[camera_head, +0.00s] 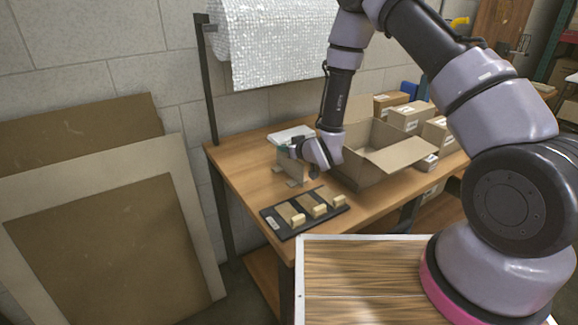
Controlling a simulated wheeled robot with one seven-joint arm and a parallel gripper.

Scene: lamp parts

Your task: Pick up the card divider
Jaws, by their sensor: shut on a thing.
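The card divider (293,170) is a grey-brown upright panel near the left end of the wooden table. My gripper (294,153) reaches it from the right and is shut on its upper part. The jaws are small in this view, and my wrist hides part of the divider's right side. Flat grey pieces lie at the divider's foot; I cannot tell whether it touches them or the table.
A black tray (283,234) with several pale wooden blocks lies at the table's front edge. A large open cardboard box (370,172) stands just right of my gripper, with smaller boxes (409,117) behind. A white pad (290,135) lies behind the divider. Bubble wrap (272,45) hangs above.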

